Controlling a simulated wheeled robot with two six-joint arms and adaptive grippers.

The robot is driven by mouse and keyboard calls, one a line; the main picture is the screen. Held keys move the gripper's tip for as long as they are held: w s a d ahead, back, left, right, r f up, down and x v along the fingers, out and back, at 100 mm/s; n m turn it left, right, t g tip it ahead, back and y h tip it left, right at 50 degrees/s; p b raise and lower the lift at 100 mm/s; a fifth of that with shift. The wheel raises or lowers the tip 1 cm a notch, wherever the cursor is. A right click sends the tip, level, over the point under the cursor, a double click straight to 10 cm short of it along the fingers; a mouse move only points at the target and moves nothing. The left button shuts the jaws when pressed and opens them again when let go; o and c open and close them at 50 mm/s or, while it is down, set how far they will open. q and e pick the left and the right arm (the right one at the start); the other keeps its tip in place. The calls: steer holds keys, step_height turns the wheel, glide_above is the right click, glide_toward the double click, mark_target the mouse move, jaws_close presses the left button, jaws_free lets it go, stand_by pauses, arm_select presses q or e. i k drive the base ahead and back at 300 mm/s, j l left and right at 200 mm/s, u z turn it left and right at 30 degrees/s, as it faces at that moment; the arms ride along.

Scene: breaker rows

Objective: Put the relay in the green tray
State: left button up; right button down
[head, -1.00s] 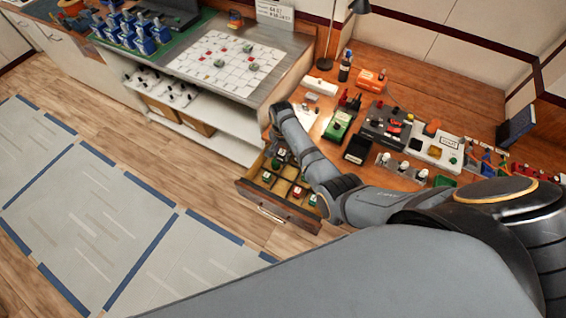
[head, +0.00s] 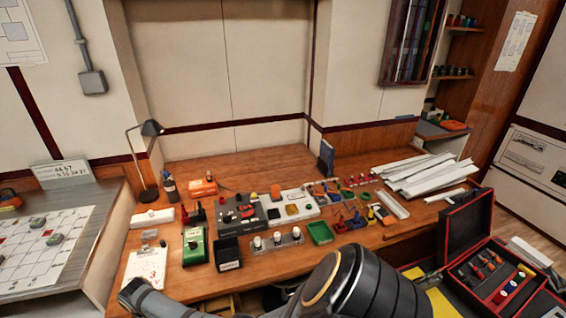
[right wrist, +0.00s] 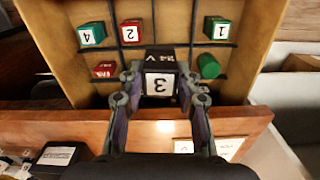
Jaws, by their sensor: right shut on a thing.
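The relay (right wrist: 159,82) is a dark block with a white face marked 3 and "24 V" in the right wrist view. My right gripper (right wrist: 160,98) is shut on it, one finger at each side. It is over the front of the open drawer (right wrist: 85,119); how high it is I cannot tell. The green tray (head: 320,233) is a small shallow tray on the wooden bench, right of the white knobs.
Other drawer compartments hold a teal block 4 (right wrist: 91,34), a red block 2 (right wrist: 131,32), a green block 1 (right wrist: 216,28) and a green cylinder (right wrist: 208,67). A black tray (head: 228,254), knob strip (head: 278,240) and green device (head: 195,246) stand near the green tray.

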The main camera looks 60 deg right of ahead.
mark_target(320, 233)
steer(key=z, duration=0.45)
steer(key=k+z, duration=0.15)
steer(key=z, duration=0.7)
steer(key=k+z, duration=0.15)
steer(key=z, duration=0.25)
